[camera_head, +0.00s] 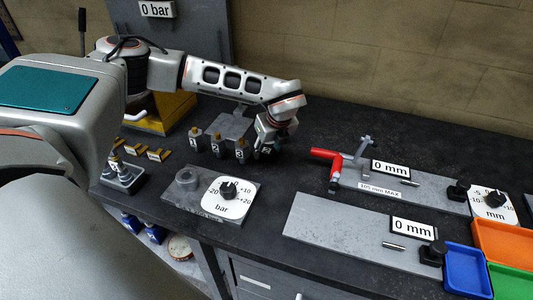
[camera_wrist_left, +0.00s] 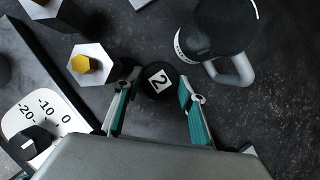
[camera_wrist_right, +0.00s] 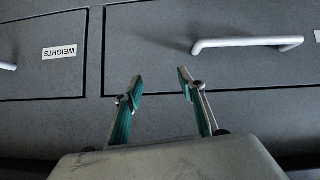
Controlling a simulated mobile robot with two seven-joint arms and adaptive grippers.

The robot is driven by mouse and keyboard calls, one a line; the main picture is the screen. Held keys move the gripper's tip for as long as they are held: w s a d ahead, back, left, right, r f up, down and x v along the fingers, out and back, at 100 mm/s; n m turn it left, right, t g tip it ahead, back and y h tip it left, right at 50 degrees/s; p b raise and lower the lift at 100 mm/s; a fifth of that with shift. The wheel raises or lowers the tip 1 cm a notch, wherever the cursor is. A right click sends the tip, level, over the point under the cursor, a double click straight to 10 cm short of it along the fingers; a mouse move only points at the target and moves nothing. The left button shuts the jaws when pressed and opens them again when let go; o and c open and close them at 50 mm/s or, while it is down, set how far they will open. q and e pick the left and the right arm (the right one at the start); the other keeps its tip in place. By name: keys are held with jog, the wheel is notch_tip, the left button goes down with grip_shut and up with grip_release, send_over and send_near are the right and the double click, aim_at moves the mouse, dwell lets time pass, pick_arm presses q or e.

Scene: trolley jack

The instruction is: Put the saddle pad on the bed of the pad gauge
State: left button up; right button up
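A small round black pad with a white label "2" (camera_wrist_left: 160,78), which appears to be the saddle pad, lies on the dark bench. My left gripper (camera_wrist_left: 159,80) points down with its fingers open on either side of it. I cannot tell whether they touch it. In the head view, my left gripper (camera_head: 268,150) is right of the numbered blocks and partly hides the pad. A long grey plate with a "0 mm" display (camera_head: 350,240), possibly the pad gauge, lies at front right, with no pad on it. My right gripper (camera_wrist_right: 160,85) is open and empty, facing drawer fronts.
Numbered blocks with brass tops (camera_head: 217,145) stand left of my left gripper. A bar dial plate (camera_head: 210,195) lies in front. Behind the long plate is a fixture with a red handle (camera_head: 325,153). Orange (camera_head: 505,243), blue (camera_head: 467,270) and green (camera_head: 510,283) trays sit at right.

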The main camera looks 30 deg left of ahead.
aim_at(267, 152)
pick_arm(q)
jog(key=shift+c, duration=0.4)
pick_arm(e)
jog(key=shift+w+r, duration=0.1)
jog(key=shift+r, duration=0.1)
pick_arm(q)
jog(key=shift+r, duration=0.1)
pick_arm(e)
jog(key=shift+a, duration=0.1)
pick_arm(q)
notch_tip(267, 152, up, 18)
jog(key=r+b, duration=0.1)
jog(key=b, duration=0.1)
jog(key=s+d+f+n+g, duration=0.5)
jog(key=s+d+f+n, duration=0.5)
jog(key=s+d+n, duration=0.2)
jog(key=shift+s+d+f+n, duration=0.15)
jog(key=shift+s+f+n, duration=0.25)
jog(key=shift+n, duration=0.3)
pick_arm(e)
jog(key=shift+w+a+y, duration=0.3)
jog(key=shift+w+a, duration=0.05)
jog(key=shift+a, duration=0.3)
pick_arm(q)
jog(key=shift+s, duration=0.1)
pick_arm(e)
jog(key=shift+f, duration=0.1)
jog(key=shift+f, duration=0.1)
